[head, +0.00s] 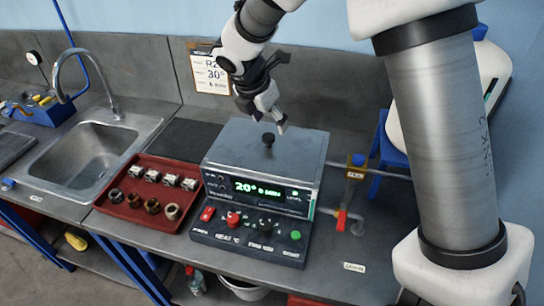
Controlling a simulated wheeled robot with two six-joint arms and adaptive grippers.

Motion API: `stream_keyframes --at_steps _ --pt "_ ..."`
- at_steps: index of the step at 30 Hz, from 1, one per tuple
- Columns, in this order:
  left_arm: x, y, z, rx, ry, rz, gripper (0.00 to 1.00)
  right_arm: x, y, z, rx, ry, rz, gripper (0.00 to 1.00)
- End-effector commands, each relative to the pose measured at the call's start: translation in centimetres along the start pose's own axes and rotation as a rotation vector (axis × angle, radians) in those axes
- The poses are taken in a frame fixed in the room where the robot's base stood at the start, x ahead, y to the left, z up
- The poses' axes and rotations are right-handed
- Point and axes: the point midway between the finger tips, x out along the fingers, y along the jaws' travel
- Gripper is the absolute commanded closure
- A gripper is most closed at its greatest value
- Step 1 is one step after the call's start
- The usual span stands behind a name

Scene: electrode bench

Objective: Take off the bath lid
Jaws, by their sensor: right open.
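The bath (258,189) is a grey box with a green lit display, standing on the bench. Its flat grey lid (232,145) lies on top and looks closed. A small black knob (268,139) stands up near the middle of the lid. My right gripper (268,121) is open, fingers pointing down, just above the knob. It looks empty and apart from the knob, though the exact gap is hard to judge. My left gripper is not in view.
A red tray (128,211) with several metal parts lies left of the bath. A control panel (250,240) with coloured knobs sits in front. A pipe with a red-handled valve (341,220) is at the right. A sink (92,150) is far left.

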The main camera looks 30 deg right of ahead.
Motion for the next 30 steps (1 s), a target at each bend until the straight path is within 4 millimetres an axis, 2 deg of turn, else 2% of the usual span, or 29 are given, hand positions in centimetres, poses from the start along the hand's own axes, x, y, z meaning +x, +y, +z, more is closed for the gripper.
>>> stream_keyframes --at_steps 8,12,15,20,21,26,27,30 --pt "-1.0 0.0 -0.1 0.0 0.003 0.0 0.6 3.7 0.1 -0.6 -0.003 0.003 -0.007 0.36" --pt "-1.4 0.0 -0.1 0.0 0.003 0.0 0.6 6.4 0.2 -1.0 -0.001 0.005 -0.004 0.36" --pt "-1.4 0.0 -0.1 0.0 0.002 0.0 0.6 7.3 0.2 -1.0 -0.001 0.004 -0.002 0.36" --pt "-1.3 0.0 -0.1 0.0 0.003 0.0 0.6 7.3 0.3 -1.0 -0.001 0.003 -0.001 0.36" --pt "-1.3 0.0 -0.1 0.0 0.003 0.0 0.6 7.3 0.3 -1.0 -0.001 0.003 -0.001 0.4" --pt "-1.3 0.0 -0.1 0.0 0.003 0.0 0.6 7.3 0.3 -1.0 -0.001 0.003 -0.001 0.96" --pt "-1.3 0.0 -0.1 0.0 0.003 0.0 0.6 7.3 0.3 -1.0 -0.001 0.003 -0.001 1.0" --pt "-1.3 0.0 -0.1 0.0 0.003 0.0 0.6 7.2 0.3 -0.9 -0.001 0.002 0.0 1.0"
